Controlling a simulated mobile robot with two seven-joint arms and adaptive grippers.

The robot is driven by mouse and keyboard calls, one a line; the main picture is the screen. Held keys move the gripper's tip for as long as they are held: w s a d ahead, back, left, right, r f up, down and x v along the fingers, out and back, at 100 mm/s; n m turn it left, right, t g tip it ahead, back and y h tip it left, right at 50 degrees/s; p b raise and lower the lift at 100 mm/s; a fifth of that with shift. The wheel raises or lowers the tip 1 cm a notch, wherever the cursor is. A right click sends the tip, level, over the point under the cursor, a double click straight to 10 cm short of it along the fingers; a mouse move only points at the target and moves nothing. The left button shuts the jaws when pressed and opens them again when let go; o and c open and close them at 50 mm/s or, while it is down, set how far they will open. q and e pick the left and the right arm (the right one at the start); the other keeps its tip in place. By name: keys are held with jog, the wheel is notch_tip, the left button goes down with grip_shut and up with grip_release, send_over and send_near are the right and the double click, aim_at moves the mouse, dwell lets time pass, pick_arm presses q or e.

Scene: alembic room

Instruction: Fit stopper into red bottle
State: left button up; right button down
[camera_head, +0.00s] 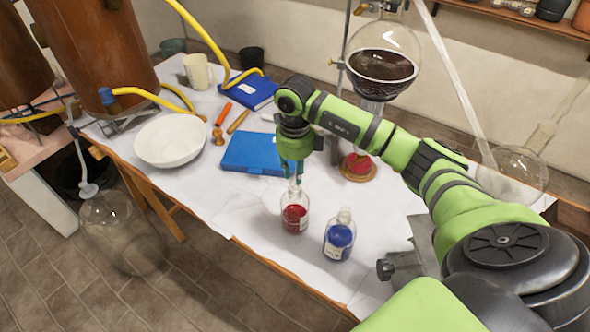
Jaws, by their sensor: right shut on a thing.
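The red bottle (295,213), clear glass with red contents, stands upright near the front edge of the white-covered table. My right gripper (292,180) points straight down just above its neck. It is shut on a small, pale stopper, which is mostly hidden between the fingers. The gap between stopper and bottle mouth is too small to judge, so I cannot tell whether they touch. A blue bottle (339,237) with a pale top stands upright to the right of the red one. My left gripper is not in view.
A blue flat case (253,153) lies behind the gripper. A white bowl (170,141) is at left. A round flask with dark liquid (381,66) hangs on a stand at the back. A large glass jar (122,235) stands on the floor. Clear tabletop lies left of the red bottle.

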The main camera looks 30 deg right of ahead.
aim_at(294, 174)
jog(key=shift+f+b, duration=1.25)
jog(key=shift+b, duration=0.15)
dwell(2.3)
jog(key=c, duration=0.6)
grip_release()
jog(key=shift+r, duration=0.1)
jog(key=shift+r+p, duration=2.25)
jog(key=shift+r, duration=1.2)
